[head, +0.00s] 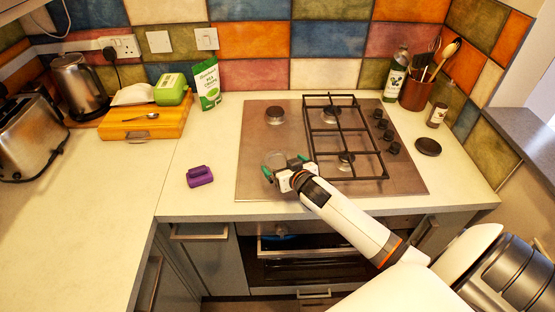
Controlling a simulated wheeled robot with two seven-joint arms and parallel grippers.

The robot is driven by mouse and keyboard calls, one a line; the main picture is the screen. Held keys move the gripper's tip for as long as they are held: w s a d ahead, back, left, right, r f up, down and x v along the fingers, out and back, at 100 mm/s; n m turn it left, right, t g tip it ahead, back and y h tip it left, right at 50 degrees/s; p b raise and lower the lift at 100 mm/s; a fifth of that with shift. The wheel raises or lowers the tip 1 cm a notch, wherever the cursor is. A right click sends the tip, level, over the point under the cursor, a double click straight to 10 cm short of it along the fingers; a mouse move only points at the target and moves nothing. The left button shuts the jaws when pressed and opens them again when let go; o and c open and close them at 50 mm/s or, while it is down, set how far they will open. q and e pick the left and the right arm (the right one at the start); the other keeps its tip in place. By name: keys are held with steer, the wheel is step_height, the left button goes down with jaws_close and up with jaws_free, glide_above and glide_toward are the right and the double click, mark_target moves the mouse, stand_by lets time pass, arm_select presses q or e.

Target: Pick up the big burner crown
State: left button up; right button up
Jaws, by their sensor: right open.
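A flat black round disc (428,146), which looks like the big burner crown, lies on the worktop just right of the hob (255,130). My right gripper (283,166), with green-tipped fingers, is open over the front left part of the hob. It is beside a pale round burner seat (274,157) that shows no dark cap. The gripper is well to the left of the black disc and apart from it. I cannot tell its exact height above the hob. My left gripper is not in view.
A black pan grate (333,106) covers the hob's right half, with several knobs (382,124) beside it. A utensil pot (415,94), bottle (396,74) and small jar (437,115) stand behind the disc. A purple object (199,176) lies left of the hob.

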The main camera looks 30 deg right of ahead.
mark_target(275, 158)
steer(key=shift+f+p+x, duration=0.2)
steer(key=shift+p+x, duration=0.5)
steer(key=shift+x, duration=2.45)
steer(key=shift+s+d, duration=0.1)
steer(key=shift+s, duration=0.1)
steer(key=shift+c, duration=0.9)
steer(key=c, duration=0.9)
